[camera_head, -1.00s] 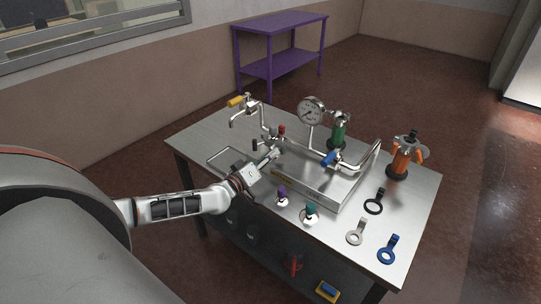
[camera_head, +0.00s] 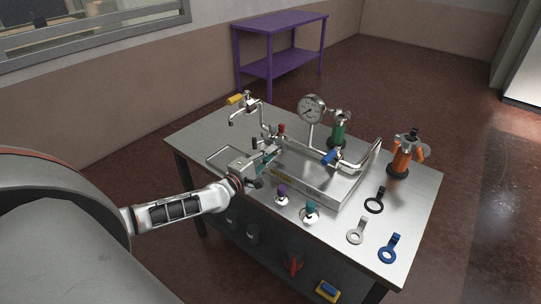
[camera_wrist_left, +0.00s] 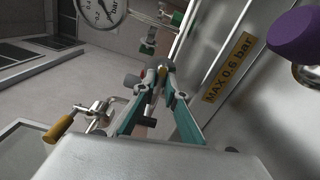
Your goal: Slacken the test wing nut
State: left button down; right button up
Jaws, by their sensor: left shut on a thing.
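My left gripper (camera_head: 274,148) reaches over the table to the left end of the steel tray fixture (camera_head: 312,178). In the left wrist view its teal fingers (camera_wrist_left: 158,84) close together on a small part, which I take to be the test wing nut (camera_wrist_left: 161,72). Only a bit of it shows between the fingertips, so its shape and angle are mostly hidden. A red-topped fitting (camera_head: 282,128) stands just behind the fingertips. My right gripper is not in view.
A pressure gauge (camera_head: 312,108) and a blue-handled valve (camera_head: 328,157) stand on the fixture. A yellow-handled tap (camera_head: 235,99) is at the back left. Purple (camera_head: 281,190) and teal (camera_head: 310,207) knobs are in front. Ring tools, one blue (camera_head: 388,250), lie at the right.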

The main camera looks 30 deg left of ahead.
pick_arm(q)
jog(key=n+b, duration=0.1)
jog(key=n, duration=0.3)
jog(key=shift+f+n, duration=0.15)
jog(key=shift+n, duration=0.25)
jog(key=n+b, duration=0.1)
jog(key=n, duration=0.4)
jog(key=shift+b, duration=0.35)
jog(key=shift+n, duration=0.9)
jog(key=shift+b, duration=0.3)
jog(key=c, duration=2.1)
grip_release()
jog(key=shift+s, duration=0.15)
jog(key=s, duration=0.7)
jog(key=s+a, duration=0.1)
jog(key=s, duration=0.3)
jog(key=shift+s, duration=0.35)
